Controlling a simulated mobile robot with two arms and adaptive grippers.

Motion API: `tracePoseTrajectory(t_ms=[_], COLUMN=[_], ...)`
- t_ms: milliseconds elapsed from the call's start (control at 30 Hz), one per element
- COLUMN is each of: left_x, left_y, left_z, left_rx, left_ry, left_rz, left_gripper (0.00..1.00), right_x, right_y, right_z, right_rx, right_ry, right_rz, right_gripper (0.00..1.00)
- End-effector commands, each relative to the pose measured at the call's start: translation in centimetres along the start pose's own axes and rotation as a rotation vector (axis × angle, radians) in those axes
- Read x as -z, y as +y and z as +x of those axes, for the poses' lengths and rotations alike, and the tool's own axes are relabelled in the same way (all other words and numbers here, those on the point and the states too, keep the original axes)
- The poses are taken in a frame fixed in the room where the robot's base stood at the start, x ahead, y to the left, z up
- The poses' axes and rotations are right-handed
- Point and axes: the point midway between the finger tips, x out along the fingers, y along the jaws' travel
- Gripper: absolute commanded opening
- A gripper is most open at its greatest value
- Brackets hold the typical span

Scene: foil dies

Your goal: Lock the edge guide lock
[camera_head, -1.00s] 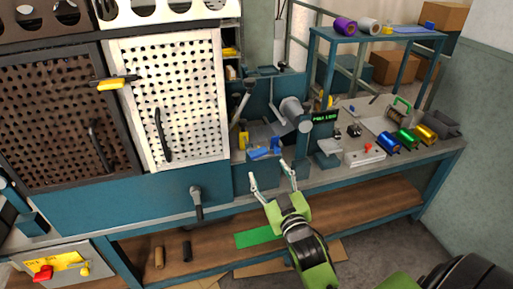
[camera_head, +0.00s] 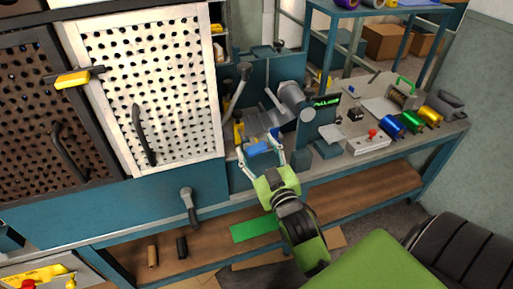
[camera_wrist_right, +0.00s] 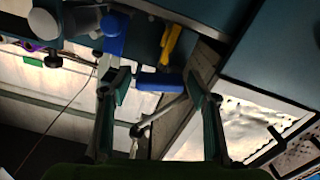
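A small blue lever-like part (camera_head: 262,147), which may be the edge guide lock, sits at the front of the grey machine (camera_head: 289,100) on the bench. In the right wrist view a blue bar (camera_wrist_right: 160,82) shows between the fingers. My right gripper (camera_head: 258,143) is open, its two fingers spread on either side of the blue part. Contact cannot be told. It also shows open in the right wrist view (camera_wrist_right: 157,90). A yellow part (camera_head: 238,133) stands just left of the blue part, and in the wrist view (camera_wrist_right: 171,42) it is beyond the fingers. My left gripper is not in view.
A white perforated door (camera_head: 150,85) stands close on the left. A grey-handled lever (camera_head: 189,203) hangs on the blue front below it. To the right are a control box with a red knob (camera_head: 369,142) and foil rolls (camera_head: 391,126). A green sheet (camera_head: 254,229) lies on the lower shelf.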

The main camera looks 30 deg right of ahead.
Motion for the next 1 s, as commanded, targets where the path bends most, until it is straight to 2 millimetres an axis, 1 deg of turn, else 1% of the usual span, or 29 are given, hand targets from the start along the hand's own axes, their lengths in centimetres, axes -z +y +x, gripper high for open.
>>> tracePoseTrajectory(t_ms=[33, 67, 100, 267, 400, 533, 800, 833, 867, 900, 1000], left_x=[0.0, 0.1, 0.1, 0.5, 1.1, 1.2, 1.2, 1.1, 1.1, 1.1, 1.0], left_y=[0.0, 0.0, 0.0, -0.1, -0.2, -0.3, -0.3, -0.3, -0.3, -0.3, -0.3], left_z=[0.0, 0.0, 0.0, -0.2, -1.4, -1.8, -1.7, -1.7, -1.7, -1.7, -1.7], left_rx=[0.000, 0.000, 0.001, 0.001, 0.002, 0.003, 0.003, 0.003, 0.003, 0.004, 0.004], left_ry=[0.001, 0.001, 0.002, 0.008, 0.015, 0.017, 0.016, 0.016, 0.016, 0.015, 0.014], left_rz=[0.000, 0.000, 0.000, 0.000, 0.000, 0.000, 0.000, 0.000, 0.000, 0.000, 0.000], left_gripper=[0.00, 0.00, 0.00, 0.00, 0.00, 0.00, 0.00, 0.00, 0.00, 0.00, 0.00], right_x=[0.0, 0.0, 0.0, 0.0, 0.0, -0.4, -0.6, -0.6, -0.6, -0.6, -0.6], right_y=[0.0, 0.0, 0.0, 0.1, 0.2, 0.1, 0.1, 0.1, 0.1, 0.1, 0.1], right_z=[0.0, 0.0, 0.0, 0.0, 0.1, 0.1, 0.1, 0.1, 0.1, 0.1, 0.1], right_rx=[0.000, 0.000, 0.000, -0.001, -0.002, -0.002, -0.003, -0.003, -0.003, -0.003, -0.002], right_ry=[0.000, 0.000, 0.000, 0.000, -0.003, -0.001, 0.001, 0.001, 0.001, 0.001, 0.001], right_rz=[0.000, 0.000, 0.000, 0.010, 0.149, 0.258, 0.276, 0.276, 0.275, 0.275, 0.274], right_gripper=[0.39, 0.31, 0.21, 0.20, 0.20, 0.20, 0.20, 0.44, 0.52, 0.57, 0.57])
